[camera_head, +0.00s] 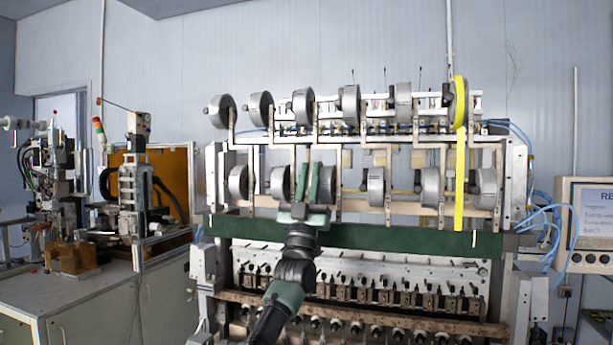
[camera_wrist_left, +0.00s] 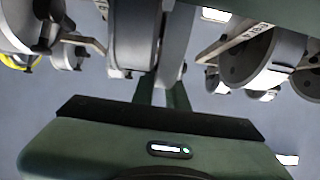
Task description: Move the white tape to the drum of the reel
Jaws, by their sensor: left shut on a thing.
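My left gripper (camera_head: 309,166) points up in front of the machine, among the lower row of grey reel drums (camera_head: 376,186). My right gripper is not in view.
A yellow tape (camera_head: 460,180) hangs from the upper right reel down to the green bar (camera_head: 370,237). Several more reels (camera_head: 300,104) line the upper row. A screen panel (camera_head: 590,225) stands at right, other equipment (camera_head: 135,190) at left.

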